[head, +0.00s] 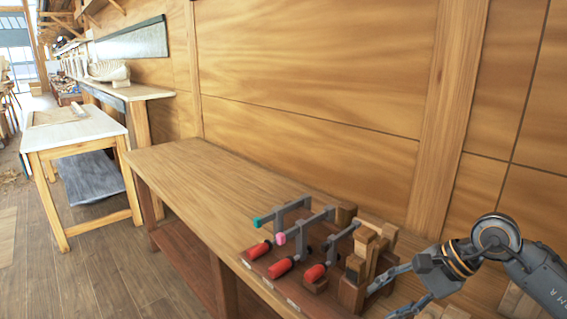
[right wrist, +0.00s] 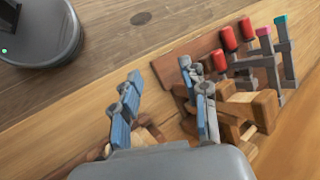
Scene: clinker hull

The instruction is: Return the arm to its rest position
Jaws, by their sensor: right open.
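My right arm comes in from the right edge of the head view, and its gripper (head: 378,302) is low over the workbench, beside the wooden blocks at the right end of the clamp board. In the right wrist view the two blue-padded fingers of the right gripper (right wrist: 165,77) stand apart, with no object held between them. The right finger overlaps the wooden blocks (right wrist: 240,108) in that view; I cannot tell whether they touch. My left gripper is not in view.
Clamps with red handles (head: 280,268) lie on a brown board (head: 258,269) beside wooden blocks (head: 353,291). The workbench (head: 190,165) is bare to their left. A wooden wall (head: 310,70) rises behind. A white-topped table (head: 75,128) stands at the left.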

